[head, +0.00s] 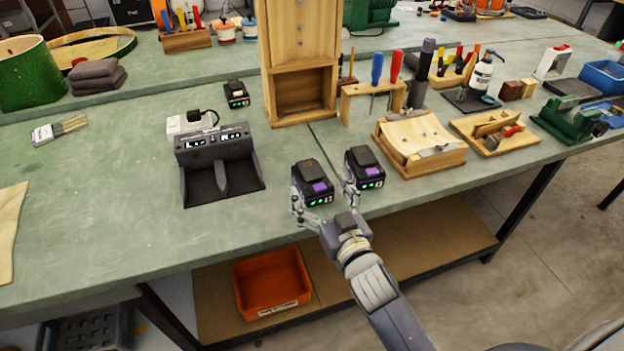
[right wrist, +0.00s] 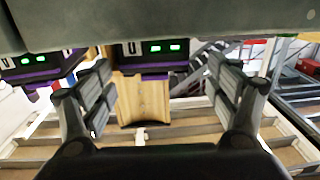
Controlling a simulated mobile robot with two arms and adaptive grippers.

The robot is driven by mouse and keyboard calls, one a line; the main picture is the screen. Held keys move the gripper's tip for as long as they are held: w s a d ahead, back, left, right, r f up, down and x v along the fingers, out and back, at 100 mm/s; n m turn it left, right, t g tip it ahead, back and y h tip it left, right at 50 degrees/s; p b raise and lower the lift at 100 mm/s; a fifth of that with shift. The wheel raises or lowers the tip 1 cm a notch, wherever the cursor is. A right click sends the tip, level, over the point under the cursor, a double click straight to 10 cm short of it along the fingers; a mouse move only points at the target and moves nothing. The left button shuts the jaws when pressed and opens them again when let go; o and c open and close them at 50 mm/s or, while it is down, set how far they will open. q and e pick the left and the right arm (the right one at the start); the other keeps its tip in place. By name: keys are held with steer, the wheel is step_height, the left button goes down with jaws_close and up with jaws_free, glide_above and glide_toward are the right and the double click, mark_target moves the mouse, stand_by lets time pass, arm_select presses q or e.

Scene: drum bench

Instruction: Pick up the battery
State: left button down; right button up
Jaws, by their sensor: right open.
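Two black and purple batteries with green lights stand side by side near the bench's front edge: a left battery (head: 312,183) and a right battery (head: 364,168). My right gripper (head: 324,200) is open and empty at the front of the left battery, its fingers spread to either side. In the right wrist view, which looks upside down, a battery (right wrist: 150,60) sits between and beyond the open fingers (right wrist: 158,90), and the other battery (right wrist: 38,66) is at the left. Another dark battery (head: 236,94) lies farther back. My left gripper is not in view.
A dark charger (head: 215,165) with two bays stands left of the batteries. A wooden cabinet (head: 300,60) is behind them, and a wooden block with a sloped top (head: 420,142) is to the right. An orange bin (head: 272,283) is on the lower shelf.

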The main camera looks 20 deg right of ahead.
mark_target(316, 180)
steer(key=shift+w+f, duration=0.1)
steer(key=shift+w, duration=0.65)
steer(key=w, duration=0.4)
steer(key=shift+p, duration=0.4)
steer(key=shift+w, duration=0.45)
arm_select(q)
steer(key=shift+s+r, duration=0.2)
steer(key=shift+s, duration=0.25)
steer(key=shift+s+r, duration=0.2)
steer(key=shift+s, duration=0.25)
arm_select(e)
steer(key=c, duration=1.5)
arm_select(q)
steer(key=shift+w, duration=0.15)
arm_select(e)
steer(key=shift+r, duration=0.2)
